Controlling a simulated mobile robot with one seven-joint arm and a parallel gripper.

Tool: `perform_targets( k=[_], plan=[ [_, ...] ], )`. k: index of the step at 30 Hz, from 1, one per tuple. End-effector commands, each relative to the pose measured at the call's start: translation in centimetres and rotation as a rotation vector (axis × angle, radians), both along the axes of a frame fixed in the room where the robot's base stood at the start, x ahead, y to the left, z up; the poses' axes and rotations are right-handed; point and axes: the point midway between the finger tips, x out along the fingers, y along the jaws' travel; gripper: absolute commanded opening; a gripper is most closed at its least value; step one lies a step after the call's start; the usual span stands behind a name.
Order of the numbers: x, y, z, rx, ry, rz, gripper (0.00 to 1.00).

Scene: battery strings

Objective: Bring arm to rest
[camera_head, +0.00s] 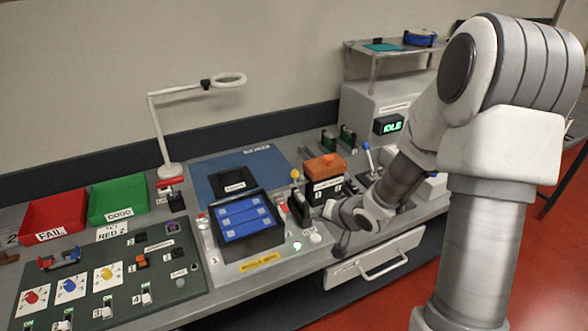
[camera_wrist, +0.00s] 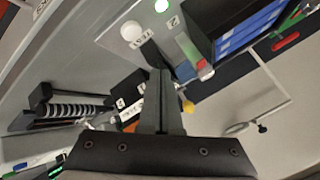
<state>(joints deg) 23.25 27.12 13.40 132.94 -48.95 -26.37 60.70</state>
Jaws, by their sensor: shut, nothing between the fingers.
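My arm reaches in from the right in the head view and bends down toward the front edge of the bench. My gripper (camera_head: 342,242) hangs beside the front of the bench, above the drawer, to the right of the module bench with its blue cells. In the wrist view my gripper (camera_wrist: 162,80) shows its fingers together, with nothing between them. The fingers point toward the bench items and appear apart from them, though the exact gap cannot be told.
A drawer with a handle (camera_head: 391,264) is below my gripper. Red floor lies right.

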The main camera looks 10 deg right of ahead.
Motion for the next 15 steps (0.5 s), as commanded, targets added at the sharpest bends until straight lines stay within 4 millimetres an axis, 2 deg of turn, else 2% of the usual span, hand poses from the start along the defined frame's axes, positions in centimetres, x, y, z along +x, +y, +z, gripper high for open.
perform_targets(
  k=[4,7,11,15],
  plan=[
    [0.0,-0.3,0.6,-0.027,-0.005,-0.001,0.0],
    [-0.1,-1.1,2.2,-0.103,-0.011,-0.007,0.0],
    [-1.1,-2.8,5.6,-0.253,-0.013,-0.021,0.0],
    [-3.1,-4.3,9.5,-0.398,0.005,-0.039,0.0]
  ],
)
